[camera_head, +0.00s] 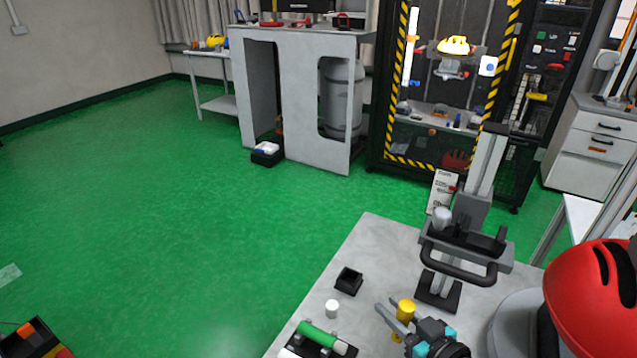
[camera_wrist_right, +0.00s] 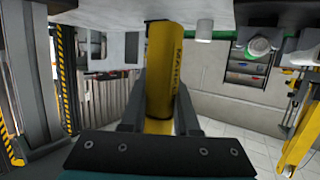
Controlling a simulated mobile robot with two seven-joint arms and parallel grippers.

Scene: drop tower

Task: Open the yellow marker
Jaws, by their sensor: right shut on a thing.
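The yellow marker (camera_head: 406,307) is upright between the fingers of my right gripper (camera_head: 397,322), at the front of the grey table. In the right wrist view the marker (camera_wrist_right: 163,75) fills the middle, dark lettering along its side, with a finger of my right gripper (camera_wrist_right: 159,112) on each side. The gripper is shut on it. Whether its lower end touches the table is unclear, and I cannot make out a separate cap. My left gripper is not in view.
A small white cylinder (camera_head: 331,308) stands left of the marker. A green marker with a white end (camera_head: 322,336) lies on a black holder. A small black box (camera_head: 348,280) and a grey press-like stand (camera_head: 466,240) are behind. A red helmet (camera_head: 590,300) is at right.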

